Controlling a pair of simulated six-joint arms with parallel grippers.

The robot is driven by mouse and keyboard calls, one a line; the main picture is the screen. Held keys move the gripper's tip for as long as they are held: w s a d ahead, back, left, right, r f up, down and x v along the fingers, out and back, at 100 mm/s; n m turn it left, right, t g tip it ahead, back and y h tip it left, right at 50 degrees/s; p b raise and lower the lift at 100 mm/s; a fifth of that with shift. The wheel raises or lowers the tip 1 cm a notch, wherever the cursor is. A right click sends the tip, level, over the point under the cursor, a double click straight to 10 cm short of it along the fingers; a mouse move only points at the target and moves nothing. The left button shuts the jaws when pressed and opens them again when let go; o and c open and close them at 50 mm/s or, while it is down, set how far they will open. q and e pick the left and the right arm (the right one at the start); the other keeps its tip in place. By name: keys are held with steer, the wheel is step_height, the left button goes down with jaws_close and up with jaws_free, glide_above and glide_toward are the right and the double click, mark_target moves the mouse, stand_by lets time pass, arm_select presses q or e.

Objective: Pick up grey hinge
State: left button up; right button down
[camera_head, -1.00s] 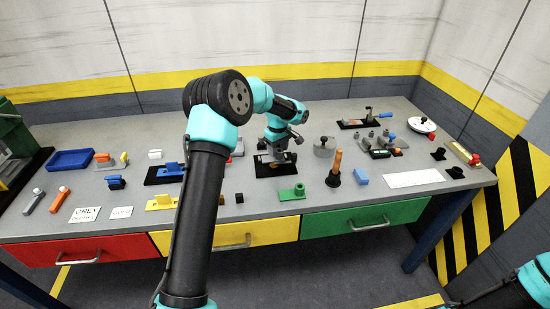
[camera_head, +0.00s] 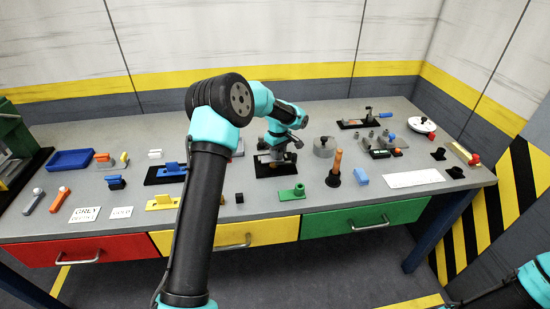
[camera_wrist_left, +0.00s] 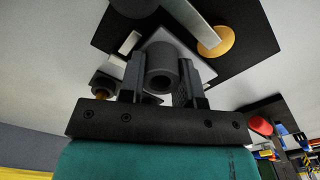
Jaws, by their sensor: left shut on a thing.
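The grey hinge (camera_wrist_left: 162,70) shows in the left wrist view as a grey piece with a round, hollow barrel. It sits between the two dark fingers of my left gripper (camera_wrist_left: 160,84), which is shut on it. There the hinge is too small and too covered to make out clearly. In the wrist view the black plate (camera_wrist_left: 255,35) is close behind the hinge; I cannot tell whether they touch. My right gripper is out of view.
A grey cylinder (camera_head: 324,147) and an orange-handled tool (camera_head: 335,168) stand just right of my left gripper. A green part (camera_head: 292,193) lies in front. A black plate with a blue part (camera_head: 172,171) is to the left. Bare tabletop (camera_head: 320,200) shows near the front edge.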

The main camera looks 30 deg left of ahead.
arm_select(q)
jaws_close()
steer(key=shift+r, duration=0.1)
steer(key=shift+r, duration=0.55)
step_height(320, 180, up, 2)
steer(key=shift+r, duration=0.25)
steer(key=s+d, duration=0.2)
steer(key=s, duration=0.2)
steer(key=s+d+r, duration=0.1)
steer(key=s+d, duration=0.2)
steer(key=s, duration=0.2)
steer(key=s+d, duration=0.3)
steer(key=s, duration=0.1)
steer(key=shift+s+d+r, duration=0.1)
steer(key=shift+s+r, duration=0.05)
steer(key=shift+s, duration=0.25)
